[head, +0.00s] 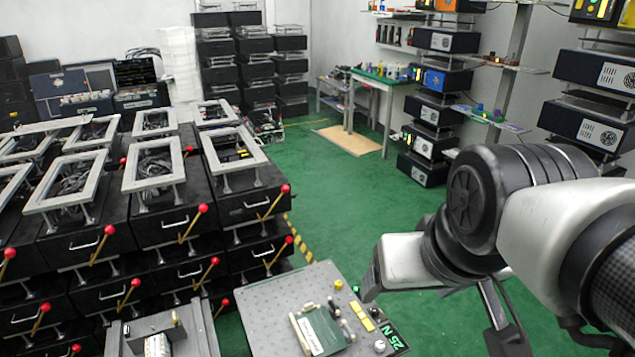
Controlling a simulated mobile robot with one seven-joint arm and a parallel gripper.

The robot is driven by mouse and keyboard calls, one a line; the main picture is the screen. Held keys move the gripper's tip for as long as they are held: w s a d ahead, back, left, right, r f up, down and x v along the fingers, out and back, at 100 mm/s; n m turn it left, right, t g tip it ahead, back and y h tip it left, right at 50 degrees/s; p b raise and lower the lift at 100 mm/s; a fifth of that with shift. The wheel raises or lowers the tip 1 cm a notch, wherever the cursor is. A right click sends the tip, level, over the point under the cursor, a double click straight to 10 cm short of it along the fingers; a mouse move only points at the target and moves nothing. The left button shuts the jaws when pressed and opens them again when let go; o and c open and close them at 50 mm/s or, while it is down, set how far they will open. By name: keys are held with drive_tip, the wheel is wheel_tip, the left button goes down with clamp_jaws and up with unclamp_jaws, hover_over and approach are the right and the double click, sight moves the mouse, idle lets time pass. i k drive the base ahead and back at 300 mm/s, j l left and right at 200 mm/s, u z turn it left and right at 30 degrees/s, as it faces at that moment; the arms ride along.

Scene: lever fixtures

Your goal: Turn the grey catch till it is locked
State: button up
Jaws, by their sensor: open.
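A grey board (265,300) stands at the bottom centre, with a green block (322,332), yellow pieces (362,318) and small grey and metal parts on it. A grey fixture (200,335) with a metal cylinder (157,345) is cut off by the bottom edge to its left. I cannot tell which grey part is the catch. My gripper (497,325) shows only in part at the lower right, below my arm. It is open, right of the board and apart from it; I see nothing in it.
Stacked black boxes (85,240) with red-knobbed levers (193,222) fill the left. Green floor (330,205) is clear beyond the board. A table (372,82) stands at the back, and dark stacked units (590,70) stand at the right.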

sight(348, 332)
drive_tip(key=i+l+u, duration=0.15)
drive_tip(key=l+u, duration=0.15)
drive_tip(key=l, duration=0.2)
drive_tip(key=k+l+u, duration=0.15)
drive_tip(key=l+u, duration=0.3)
drive_tip(key=k+j, duration=0.1)
drive_tip(key=k, duration=0.5)
drive_tip(key=j+z, duration=0.25)
drive_tip(key=j, duration=0.4)
drive_tip(key=j+z, duration=0.25)
drive_tip(key=j, duration=0.4)
drive_tip(key=i+l+u, duration=0.1)
drive_tip(key=i+l, duration=0.2)
drive_tip(key=i+l+u, duration=0.15)
drive_tip(key=l, duration=0.3)
drive_tip(key=i+l+u, duration=0.1)
drive_tip(key=i+l, duration=0.25)
drive_tip(key=i+l+u, duration=0.1)
drive_tip(key=i+l, duration=0.15)
drive_tip(key=l, duration=0.25)
